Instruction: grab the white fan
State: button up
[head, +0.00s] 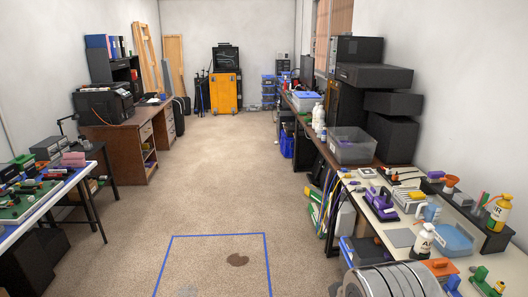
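I cannot make out a white fan anywhere in the head view. Many things on the benches are too small or too crowded to tell apart. My gripper is not in view, so I cannot see whether it is open or shut.
The cluttered right bench (395,225) holds a clear bin (352,146), a purple tool (381,203) and bottles. A banded grey cylinder (390,281) stands at its near end. A left table (38,215) and brown desk (135,140) flank open floor with a blue taped outline (218,235).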

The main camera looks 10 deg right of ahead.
aim_at(368, 173)
jog(key=z, duration=0.05)
jog(key=i, duration=2.15)
jog(key=z, duration=0.4)
jog(key=i, duration=1.3)
jog(key=z, duration=0.3)
